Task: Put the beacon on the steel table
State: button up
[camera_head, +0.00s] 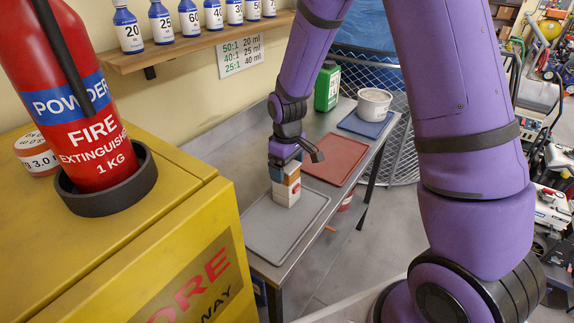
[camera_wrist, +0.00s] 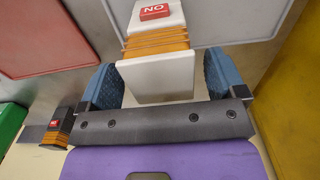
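A white block with an orange ribbed band and a red "NO" label (camera_wrist: 155,82), which I take to be the beacon, stands upright on a grey tray; it also shows in the head view (camera_head: 286,193). My gripper (camera_head: 285,160) is right above it, reaching down, with its blue fingers around its top. In the wrist view, my gripper (camera_wrist: 163,85) has a finger on each side of the white end. The left finger looks very near or touching; a narrow gap shows at the right finger. The steel table (camera_head: 240,143) bears the trays.
On the table are the grey tray (camera_head: 262,232), a red tray (camera_head: 345,148), a blue tray (camera_head: 380,128) with a white tub (camera_head: 374,102), and a green jug (camera_head: 327,88). A dark, orange-banded object (camera_wrist: 58,128) stands nearby. A yellow cabinet (camera_head: 110,245) rises at left.

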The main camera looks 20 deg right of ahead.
notch_tip(320, 180, up, 13)
jog(key=s+d+r+m+t, duration=0.2)
jog(key=s+d+r+m, duration=0.15)
jog(key=s+r, duration=0.8)
jog(key=s+d+r+m+t, duration=0.1)
jog(key=s+r, duration=0.1)
jog(key=s, duration=0.5)
jog(key=s+d+r+m+t, duration=0.2)
jog(key=s+r, duration=0.1)
jog(key=s, duration=0.4)
jog(key=shift+s+d+r, duration=0.2)
jog(key=shift+s+r, duration=0.1)
jog(key=shift+s, duration=0.1)
